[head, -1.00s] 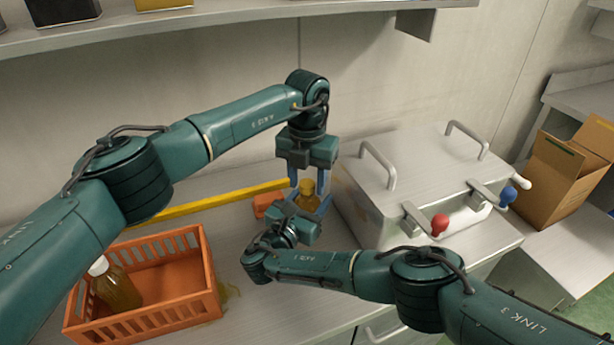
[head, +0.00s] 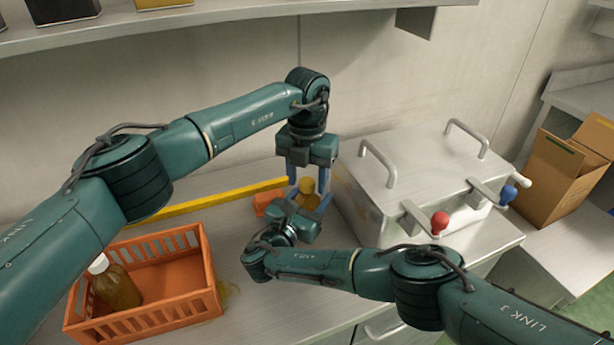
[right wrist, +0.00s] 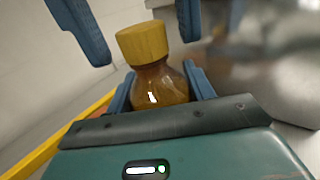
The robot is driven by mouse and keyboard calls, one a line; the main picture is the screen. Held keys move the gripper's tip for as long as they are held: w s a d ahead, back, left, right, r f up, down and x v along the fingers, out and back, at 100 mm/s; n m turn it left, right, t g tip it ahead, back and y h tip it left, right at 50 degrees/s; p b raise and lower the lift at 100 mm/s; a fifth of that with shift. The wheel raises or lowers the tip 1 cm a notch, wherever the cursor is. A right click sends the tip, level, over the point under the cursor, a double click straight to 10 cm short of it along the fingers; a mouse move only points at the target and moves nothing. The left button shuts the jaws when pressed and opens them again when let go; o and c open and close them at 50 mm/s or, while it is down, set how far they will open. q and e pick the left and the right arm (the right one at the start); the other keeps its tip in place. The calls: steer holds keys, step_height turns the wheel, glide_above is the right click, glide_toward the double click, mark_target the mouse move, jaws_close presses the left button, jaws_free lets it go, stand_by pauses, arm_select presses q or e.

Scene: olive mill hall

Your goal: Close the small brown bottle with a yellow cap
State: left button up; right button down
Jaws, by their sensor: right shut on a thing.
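The small brown bottle (right wrist: 160,90) stands upright in the right wrist view, slightly tilted in the picture, with the yellow cap (right wrist: 142,42) seated on its neck. Whether the cap is screwed tight I cannot tell. My right gripper (right wrist: 160,93) is shut on the bottle's body, one blue finger on each side. My left gripper (head: 308,182) comes down from above. Its two fingers are open on either side of the cap, with gaps between them and it. In the head view the bottle (head: 307,200) is partly hidden by both grippers.
An orange crate (head: 211,275) holding a capped bottle (head: 117,288) stands at the front left. A yellow bar (head: 205,202) and a small orange object (head: 267,202) lie behind. A metal box with handles (head: 380,205) stands close right. A shelf (head: 220,22) hangs above.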

arm_select(q)
steer(key=shift+o, duration=0.3)
step_height(320, 180, up, 12)
stand_by(0.4)
arm_select(e)
steer(key=shift+c, duration=2.4)
jaws_free()
arm_select(q)
steer(key=shift+f, duration=0.1)
arm_select(e)
steer(key=v, duration=0.7)
steer(key=shift+s+a, duration=0.1)
steer(key=shift+s, duration=0.15)
